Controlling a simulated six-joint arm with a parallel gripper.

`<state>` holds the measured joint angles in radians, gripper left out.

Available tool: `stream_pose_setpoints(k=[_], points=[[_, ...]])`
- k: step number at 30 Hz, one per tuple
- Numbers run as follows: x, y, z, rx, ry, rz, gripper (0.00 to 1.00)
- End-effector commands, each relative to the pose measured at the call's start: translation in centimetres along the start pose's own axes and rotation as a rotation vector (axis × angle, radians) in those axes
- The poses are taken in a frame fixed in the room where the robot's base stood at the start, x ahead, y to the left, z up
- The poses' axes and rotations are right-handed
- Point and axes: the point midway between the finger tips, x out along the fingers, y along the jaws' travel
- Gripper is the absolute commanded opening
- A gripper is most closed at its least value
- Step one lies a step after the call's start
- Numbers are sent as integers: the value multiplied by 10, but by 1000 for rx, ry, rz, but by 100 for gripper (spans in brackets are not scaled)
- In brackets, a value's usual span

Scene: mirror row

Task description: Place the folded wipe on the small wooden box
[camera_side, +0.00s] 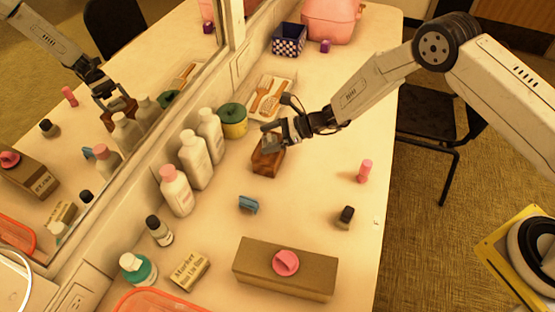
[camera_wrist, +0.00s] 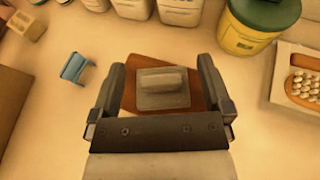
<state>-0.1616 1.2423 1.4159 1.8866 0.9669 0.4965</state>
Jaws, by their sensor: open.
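The small wooden box (camera_side: 268,161) stands on the counter near the white bottles, and its brown top also shows in the wrist view (camera_wrist: 146,59). The folded wipe (camera_wrist: 163,93) is a grey flat pad with a raised fold. It lies over the middle of the box top, slightly turned from the box's edges. My gripper (camera_side: 276,136) is low over the box. In the wrist view my gripper (camera_wrist: 161,78) is open, one finger on each side of the wipe, with gaps between. The side view mostly hides the wipe behind the fingers.
White bottles (camera_side: 194,158) and a green-lidded yellow jar (camera_side: 233,121) stand close behind the box, before the mirror. A tray with brushes (camera_side: 268,97) lies beyond. A blue item (camera_side: 248,205) is nearer. A long cardboard box (camera_side: 284,272) is in front. The right of the counter is mostly clear.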

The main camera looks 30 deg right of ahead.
Motion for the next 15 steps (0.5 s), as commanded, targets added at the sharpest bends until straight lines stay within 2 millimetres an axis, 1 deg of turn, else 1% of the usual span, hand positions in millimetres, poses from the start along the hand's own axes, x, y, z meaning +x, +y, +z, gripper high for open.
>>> stream_pose_setpoints(k=[4, 8, 11, 15], points=[[-2, 0, 3, 0, 0, 0, 100], [-11, -1, 2, 1, 0, -2, 100], [-22, -1, 3, 2, -1, -2, 100], [-42, -1, 3, 1, 0, -2, 100]])
